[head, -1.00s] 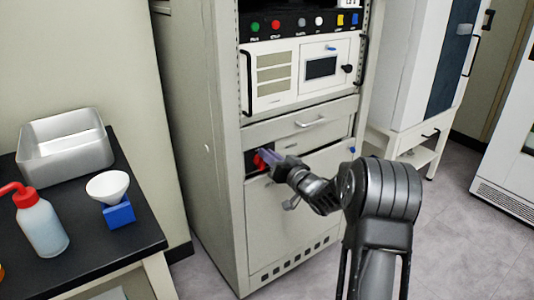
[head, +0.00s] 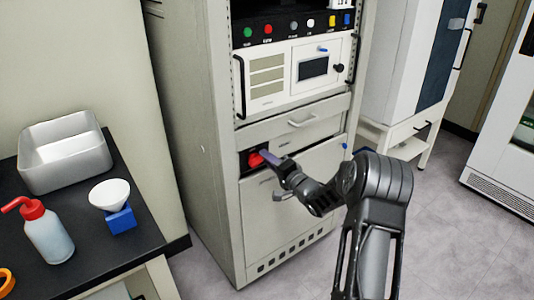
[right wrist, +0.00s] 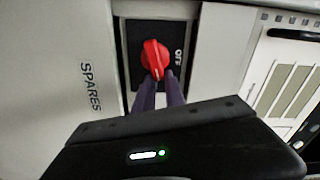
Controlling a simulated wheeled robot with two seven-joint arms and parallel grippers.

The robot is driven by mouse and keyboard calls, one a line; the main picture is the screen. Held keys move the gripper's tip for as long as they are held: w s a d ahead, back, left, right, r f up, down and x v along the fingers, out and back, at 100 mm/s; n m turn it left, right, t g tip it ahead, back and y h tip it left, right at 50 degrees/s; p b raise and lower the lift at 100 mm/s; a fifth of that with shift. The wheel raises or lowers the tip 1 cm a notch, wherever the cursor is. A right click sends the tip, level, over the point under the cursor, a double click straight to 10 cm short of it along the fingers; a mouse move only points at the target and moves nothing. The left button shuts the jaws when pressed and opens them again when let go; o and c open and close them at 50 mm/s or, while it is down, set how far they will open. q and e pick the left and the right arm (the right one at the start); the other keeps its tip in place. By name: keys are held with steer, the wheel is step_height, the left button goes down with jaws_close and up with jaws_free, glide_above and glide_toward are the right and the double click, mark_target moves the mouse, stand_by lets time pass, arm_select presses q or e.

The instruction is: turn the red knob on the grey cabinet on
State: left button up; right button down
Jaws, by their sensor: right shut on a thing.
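The red knob (head: 255,159) sits on a dark plate (head: 245,167) low on the front of the grey cabinet (head: 215,190). In the right wrist view the knob (right wrist: 154,57) shows large, with the word OFF on the plate (right wrist: 133,38) to its right. My right gripper (right wrist: 159,79) is shut on the knob's narrow end, with one purple-grey finger on each side. In the head view the right gripper (head: 266,157) reaches the knob from the right, and its fingers hide part of it. My left gripper is in neither view now.
Above the knob are a drawer handle (head: 302,121), a white instrument panel (head: 298,75) and a row of coloured buttons. A dark bench (head: 85,235) at left holds a metal tray (head: 62,160), a red-capped bottle (head: 48,235) and a white funnel (head: 110,194). The word SPARES shows beside the knob.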

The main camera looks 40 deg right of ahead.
steer(key=shift+a+f+m+p, duration=0.25)
steer(key=shift+f+m+p, duration=0.1)
steer(key=shift+m, duration=0.4)
steer(key=shift+a+f+m+p, duration=0.25)
steer(key=shift+f+m+p, duration=0.1)
steer(key=shift+m, duration=0.4)
steer(key=shift+y, duration=0.3)
steer(key=c, duration=1.5)
jaws_free()
steer(key=shift+a+r, duration=0.1)
steer(key=shift+o, duration=0.5)
steer(key=shift+w+r, duration=0.1)
steer(key=shift+r, duration=0.1)
steer(key=shift+w, duration=0.1)
steer(key=shift+d, duration=0.2)
